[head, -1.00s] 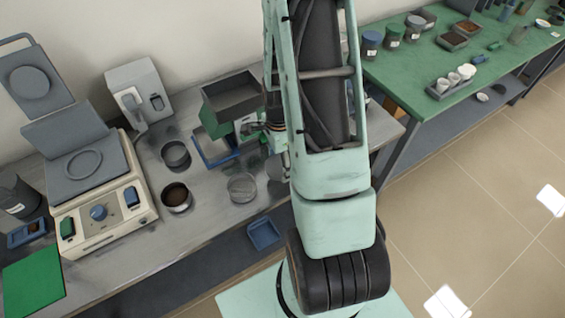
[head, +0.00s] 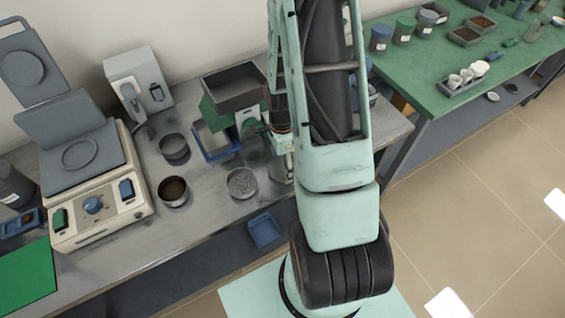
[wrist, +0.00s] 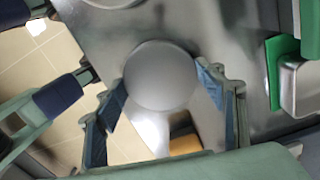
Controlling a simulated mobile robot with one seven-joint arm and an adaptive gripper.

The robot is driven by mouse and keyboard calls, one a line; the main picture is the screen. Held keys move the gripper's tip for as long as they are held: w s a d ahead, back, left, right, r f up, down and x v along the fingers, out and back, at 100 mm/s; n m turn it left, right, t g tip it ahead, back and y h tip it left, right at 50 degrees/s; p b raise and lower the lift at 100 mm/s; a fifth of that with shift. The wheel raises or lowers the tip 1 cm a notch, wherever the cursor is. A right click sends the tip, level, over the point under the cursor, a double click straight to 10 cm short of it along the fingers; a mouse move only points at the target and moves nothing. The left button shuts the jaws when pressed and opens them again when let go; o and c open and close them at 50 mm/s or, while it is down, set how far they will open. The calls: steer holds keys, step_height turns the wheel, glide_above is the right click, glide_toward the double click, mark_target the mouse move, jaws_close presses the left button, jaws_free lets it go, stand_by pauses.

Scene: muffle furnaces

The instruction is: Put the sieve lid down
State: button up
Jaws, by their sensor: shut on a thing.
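The sieve lid (wrist: 160,75) is a smooth grey disc in the wrist view. It lies between the two fingers of my gripper (wrist: 163,92), which are shut on its rim. The lid is over the grey bench top near the bench edge; I cannot tell whether it touches the surface. In the head view my gripper (head: 284,160) is at the right part of the bench, largely hidden by my arm, and the lid cannot be made out there. A round sieve-like dish (head: 241,183) stands to the left of my gripper.
A blue tray (head: 215,142) and a grey bin (head: 234,86) are behind. The green table (head: 440,65) is at the right. Bare bench (head: 215,205) shows along the front.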

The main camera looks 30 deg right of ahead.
mark_target(282, 166)
steer(key=o, duration=1.2)
steer(key=shift+f, duration=0.1)
step_height(282, 166, up, 12)
steer(key=shift+r, duration=0.2)
